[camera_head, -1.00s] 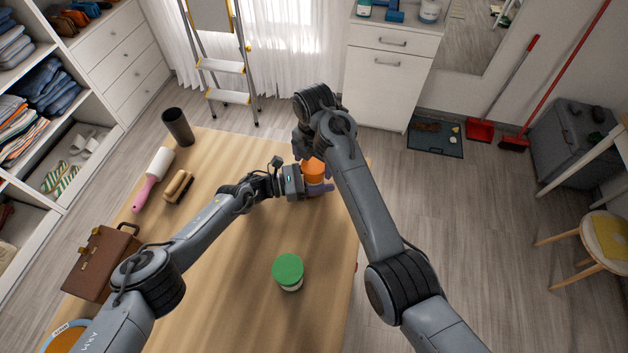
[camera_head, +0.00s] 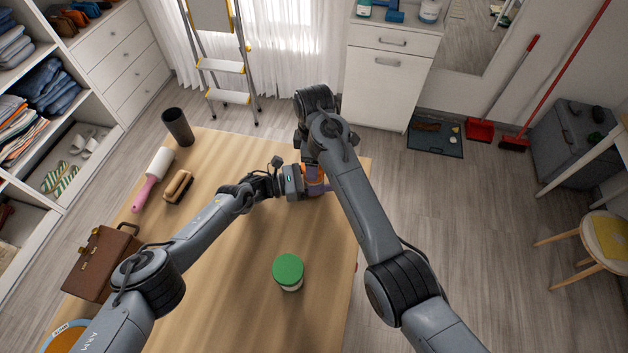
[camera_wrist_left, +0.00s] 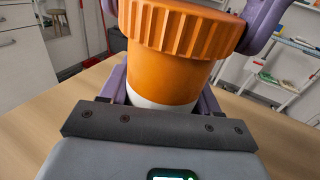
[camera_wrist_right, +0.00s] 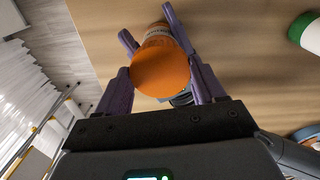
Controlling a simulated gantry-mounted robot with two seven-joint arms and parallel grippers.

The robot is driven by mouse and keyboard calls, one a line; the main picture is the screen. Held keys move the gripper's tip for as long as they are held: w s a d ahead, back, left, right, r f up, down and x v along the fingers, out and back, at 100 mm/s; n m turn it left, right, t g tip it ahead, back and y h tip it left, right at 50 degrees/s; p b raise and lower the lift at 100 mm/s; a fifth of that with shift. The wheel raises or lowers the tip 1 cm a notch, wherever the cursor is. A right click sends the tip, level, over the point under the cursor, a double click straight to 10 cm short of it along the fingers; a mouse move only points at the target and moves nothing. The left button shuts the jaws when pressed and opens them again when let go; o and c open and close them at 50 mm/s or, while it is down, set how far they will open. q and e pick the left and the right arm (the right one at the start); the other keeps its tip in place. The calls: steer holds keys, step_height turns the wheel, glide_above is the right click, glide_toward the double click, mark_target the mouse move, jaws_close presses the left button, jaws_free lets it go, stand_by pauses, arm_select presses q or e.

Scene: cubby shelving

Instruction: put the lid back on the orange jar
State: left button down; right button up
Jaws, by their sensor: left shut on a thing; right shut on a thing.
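The orange jar (camera_wrist_left: 165,82), with a pale label band, is upright in my left gripper (camera_head: 317,188), which is shut on its body near the table's far edge. The orange ribbed lid (camera_wrist_left: 185,28) sits over the jar's mouth with no gap visible from the left wrist. Whether it is screwed tight I cannot tell. My right gripper (camera_head: 314,168) is shut on the lid, its purple fingers at either side. The right wrist view shows the lid's flat round top (camera_wrist_right: 160,72) with the jar partly hidden behind it. In the head view my right arm covers most of both.
A green-lidded jar (camera_head: 288,270) stands near the table's right side. A dark cup (camera_head: 178,127), pink-handled lint roller (camera_head: 153,179), brush (camera_head: 178,187) and brown bag (camera_head: 101,262) are along the left. The table's middle (camera_head: 235,270) is clear.

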steer(key=m, duration=0.7)
steer(key=o, duration=1.2)
steer(key=shift+c, duration=0.2)
steer(key=shift+r, duration=0.1)
